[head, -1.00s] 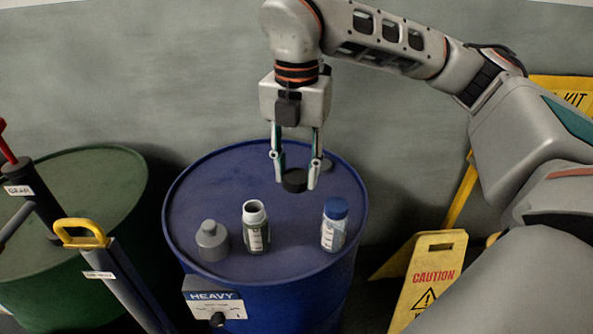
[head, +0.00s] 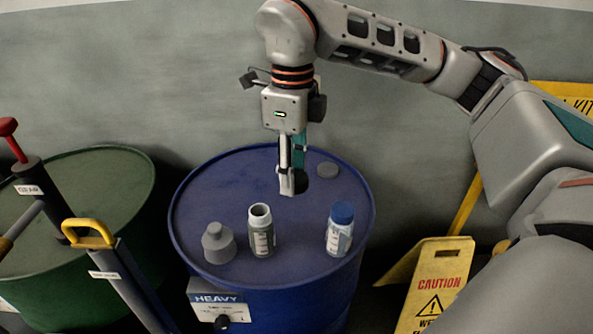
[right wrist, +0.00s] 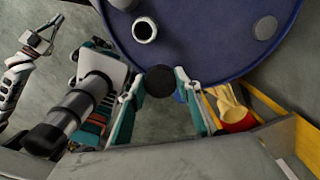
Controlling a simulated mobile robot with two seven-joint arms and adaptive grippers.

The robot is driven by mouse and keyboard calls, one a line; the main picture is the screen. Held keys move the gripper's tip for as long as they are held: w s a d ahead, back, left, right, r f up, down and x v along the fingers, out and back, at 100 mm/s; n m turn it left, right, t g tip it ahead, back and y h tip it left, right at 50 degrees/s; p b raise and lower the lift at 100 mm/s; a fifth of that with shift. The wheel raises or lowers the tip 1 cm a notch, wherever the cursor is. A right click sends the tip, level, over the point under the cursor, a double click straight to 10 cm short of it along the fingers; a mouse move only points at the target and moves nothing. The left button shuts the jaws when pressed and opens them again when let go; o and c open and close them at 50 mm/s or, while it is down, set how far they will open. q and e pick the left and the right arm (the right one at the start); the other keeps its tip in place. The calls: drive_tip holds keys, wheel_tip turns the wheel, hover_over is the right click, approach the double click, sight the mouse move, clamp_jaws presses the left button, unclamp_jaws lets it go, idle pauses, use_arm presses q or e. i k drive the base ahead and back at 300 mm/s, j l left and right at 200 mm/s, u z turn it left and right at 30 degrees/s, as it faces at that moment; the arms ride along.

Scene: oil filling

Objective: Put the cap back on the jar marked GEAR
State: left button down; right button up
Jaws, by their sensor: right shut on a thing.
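The open jar (head: 261,232) stands upright on the blue drum, its pale mouth uncovered; its label is too small to read. The right wrist view shows its mouth (right wrist: 145,30) from above. My right gripper (head: 292,184) is shut on a dark round cap (right wrist: 160,82) and holds it above the drum, behind and slightly right of the open jar, apart from it. In the head view a finger partly hides the cap. My left gripper (right wrist: 42,32) shows small at the upper left of the right wrist view, fingers apart, away from the jar.
A jar with a blue cap (head: 340,230) stands right of the open jar, and a grey bottle-shaped object (head: 218,243) stands close on its left. The blue drum (head: 200,190) has a flat grey bung (head: 327,170). Pumps (head: 95,235) and a green drum (head: 110,170) are left; a caution sign (head: 437,285) is right.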

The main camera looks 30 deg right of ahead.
sight(262, 230)
drive_tip(key=l+u, duration=0.15)
drive_tip(key=l, duration=0.3)
drive_tip(key=l+u, duration=0.2)
drive_tip(key=l, duration=0.2)
drive_tip(key=k+l+u, duration=0.15)
drive_tip(key=l, duration=0.3)
drive_tip(key=k+l+u, duration=0.15)
drive_tip(key=l, duration=0.25)
drive_tip(key=l+u, duration=0.2)
drive_tip(key=l, duration=0.2)
drive_tip(key=k, duration=0.05)
